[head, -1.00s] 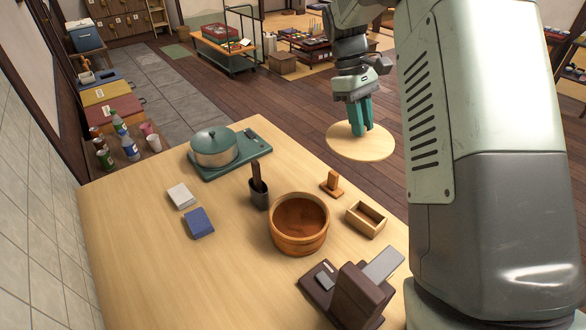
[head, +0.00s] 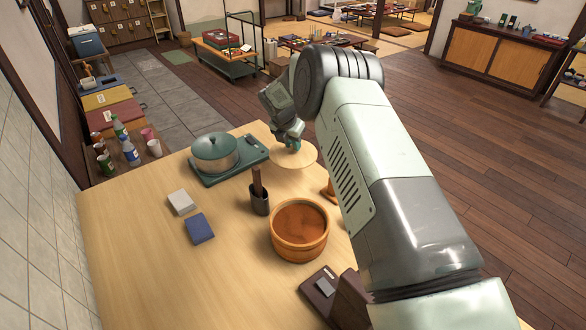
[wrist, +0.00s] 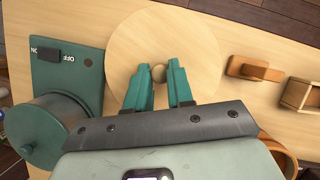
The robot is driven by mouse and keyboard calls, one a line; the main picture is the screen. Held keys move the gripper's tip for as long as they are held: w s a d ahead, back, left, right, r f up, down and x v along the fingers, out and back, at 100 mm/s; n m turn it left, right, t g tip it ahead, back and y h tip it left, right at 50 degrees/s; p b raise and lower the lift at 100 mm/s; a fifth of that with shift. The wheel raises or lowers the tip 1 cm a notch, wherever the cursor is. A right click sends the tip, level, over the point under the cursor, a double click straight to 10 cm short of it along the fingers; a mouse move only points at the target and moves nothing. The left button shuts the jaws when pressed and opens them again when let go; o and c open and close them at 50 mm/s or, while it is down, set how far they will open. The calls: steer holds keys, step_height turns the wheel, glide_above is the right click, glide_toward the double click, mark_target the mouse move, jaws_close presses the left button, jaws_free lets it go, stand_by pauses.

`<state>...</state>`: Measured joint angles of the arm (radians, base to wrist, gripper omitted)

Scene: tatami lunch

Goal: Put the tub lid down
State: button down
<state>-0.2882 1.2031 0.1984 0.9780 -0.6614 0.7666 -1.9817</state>
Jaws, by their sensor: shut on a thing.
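The tub lid (head: 300,160) is a pale round wooden disc with a small round knob. It is level, over the far right part of the table, right of the stove. My gripper (head: 291,146) is above it, with teal fingers shut on the knob (wrist: 158,73). In the wrist view the lid (wrist: 190,30) spreads out beyond the fingertips. I cannot tell whether the lid touches the table. The wooden tub (head: 299,230) stands open on the table, nearer than the lid.
A teal stove (head: 252,155) with a lidded pot (head: 214,154) is close to the lid's left. A dark holder (head: 259,200) stands nearer. A wooden stand (wrist: 254,69) and a small wooden box (wrist: 300,95) lie to the lid's right. The table's (head: 140,240) left front is bare.

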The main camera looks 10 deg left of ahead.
step_height(320, 180, down, 8)
steer(key=shift+r, duration=0.1)
stand_by(0.4)
steer(key=c, duration=1)
jaws_free()
steer(key=v, duration=1.2)
